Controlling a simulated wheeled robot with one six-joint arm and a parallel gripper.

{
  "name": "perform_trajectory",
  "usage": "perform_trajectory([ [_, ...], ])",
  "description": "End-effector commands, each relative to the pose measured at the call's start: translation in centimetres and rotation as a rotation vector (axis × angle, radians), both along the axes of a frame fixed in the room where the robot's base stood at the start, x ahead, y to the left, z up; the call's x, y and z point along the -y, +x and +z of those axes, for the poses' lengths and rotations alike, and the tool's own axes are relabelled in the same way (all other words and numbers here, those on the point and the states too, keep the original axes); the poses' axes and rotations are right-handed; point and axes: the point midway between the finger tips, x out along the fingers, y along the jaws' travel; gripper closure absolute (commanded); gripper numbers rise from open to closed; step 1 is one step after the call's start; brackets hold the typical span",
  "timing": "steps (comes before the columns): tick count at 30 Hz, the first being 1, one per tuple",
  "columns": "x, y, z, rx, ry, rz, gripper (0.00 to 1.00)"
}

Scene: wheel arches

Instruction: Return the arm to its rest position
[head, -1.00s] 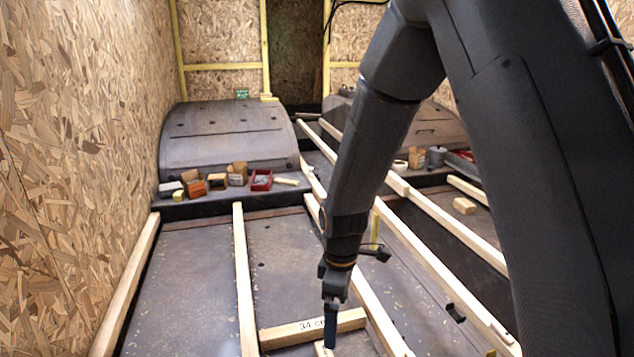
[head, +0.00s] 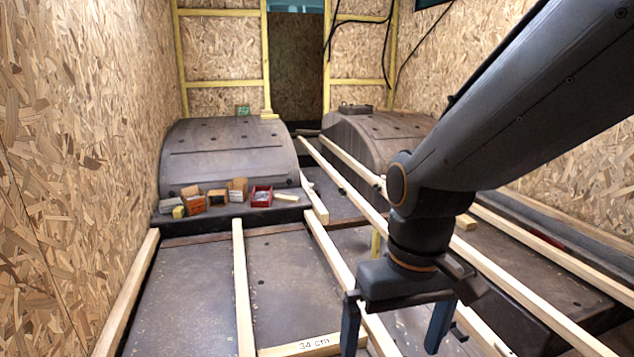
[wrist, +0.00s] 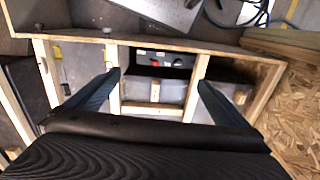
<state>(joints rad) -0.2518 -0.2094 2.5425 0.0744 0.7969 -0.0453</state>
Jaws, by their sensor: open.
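My gripper (head: 395,330) is in the lower right of the head view, pointing down, with its two blue-grey fingers wide apart. Nothing is between them. My arm reaches in from the upper right. In the wrist view my gripper (wrist: 158,88) also shows its fingers spread, with wooden framing and floor beyond.
A left wheel arch (head: 228,150) and a right one (head: 375,140) stand at the back. Small boxes, including a red one (head: 261,195), line the left arch's front ledge. Long battens (head: 244,290) run along the floor. A chipboard wall (head: 75,150) bounds the left.

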Motion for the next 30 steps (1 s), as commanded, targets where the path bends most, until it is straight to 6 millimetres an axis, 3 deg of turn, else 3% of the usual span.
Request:
perform_trajectory([
  [3, 0.4, -1.1, 0.6, -0.002, 0.002, -0.057, 0.00],
  [14, 2.4, -0.7, 2.8, -0.003, -0.015, -0.109, 0.00],
  [30, 7.7, -1.0, 7.4, -0.009, -0.047, -0.242, 0.00],
])
